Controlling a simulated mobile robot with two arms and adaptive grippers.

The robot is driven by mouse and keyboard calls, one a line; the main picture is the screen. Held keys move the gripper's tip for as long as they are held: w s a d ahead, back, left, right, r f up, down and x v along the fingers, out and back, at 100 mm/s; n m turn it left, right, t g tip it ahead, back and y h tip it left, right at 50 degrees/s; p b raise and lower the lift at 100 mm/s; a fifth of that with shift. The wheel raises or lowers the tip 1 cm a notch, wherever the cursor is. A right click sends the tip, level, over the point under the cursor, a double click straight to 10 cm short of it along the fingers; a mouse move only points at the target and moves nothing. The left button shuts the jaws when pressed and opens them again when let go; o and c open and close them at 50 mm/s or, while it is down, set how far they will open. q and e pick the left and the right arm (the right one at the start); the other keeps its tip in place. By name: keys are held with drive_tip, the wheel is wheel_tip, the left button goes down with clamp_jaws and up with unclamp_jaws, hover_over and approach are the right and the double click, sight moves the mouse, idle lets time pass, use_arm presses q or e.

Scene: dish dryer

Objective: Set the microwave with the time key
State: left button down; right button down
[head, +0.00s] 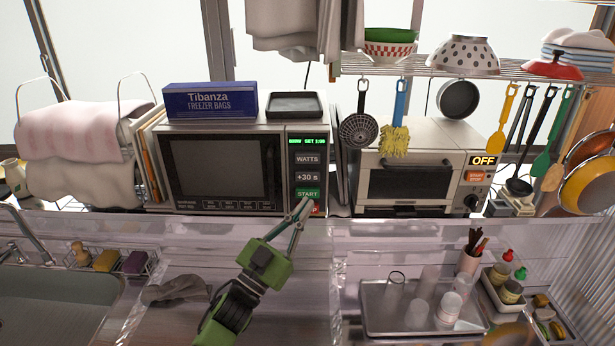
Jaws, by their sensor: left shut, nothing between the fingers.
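The microwave (240,168) stands at the back centre with its door shut. Its control panel on the right has a green lit display (307,141) that seems to read "SET 1:00", in small letters. Below it are a WATTS key (307,159), a "+30 s" key (306,177) and a START key (307,193). A red key at the panel's bottom is partly hidden. My left gripper (303,207) is shut and empty, its tips at the lower panel, just below START and under the "+30 s" key. I cannot tell whether they touch. My right gripper is not in view.
A freezer bag box (210,101) and a black tray (295,104) lie on the microwave. A toaster oven (411,178) stands to its right, with utensils hanging above. A tray (378,322) of glasses is at the front right. A sink (50,300) is at the left.

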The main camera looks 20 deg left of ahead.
use_arm(q)
drive_tip(key=b, duration=0.4)
approach(310, 175)
drive_tip(key=w+d+r, duration=0.3)
drive_tip(key=d, duration=0.1)
drive_tip(key=shift+w+a+r, duration=0.25)
drive_tip(key=shift+w+a, duration=0.15)
drive_tip(key=shift+w, duration=0.05)
drive_tip(key=shift+w, duration=0.1)
idle(0.7)
drive_tip(key=shift+w+a, duration=0.1)
drive_tip(key=shift+w, duration=0.2)
drive_tip(key=shift+w+a+b, duration=0.25)
drive_tip(key=shift+w+b, duration=0.55)
idle(0.9)
idle(0.3)
drive_tip(key=shift+s+d+p, duration=0.2)
drive_tip(key=shift+s+p, duration=0.2)
drive_tip(key=shift+s, duration=0.2)
drive_tip(key=shift+s+d+p, duration=0.15)
drive_tip(key=shift+s+p, duration=0.25)
drive_tip(key=shift+s, duration=0.25)
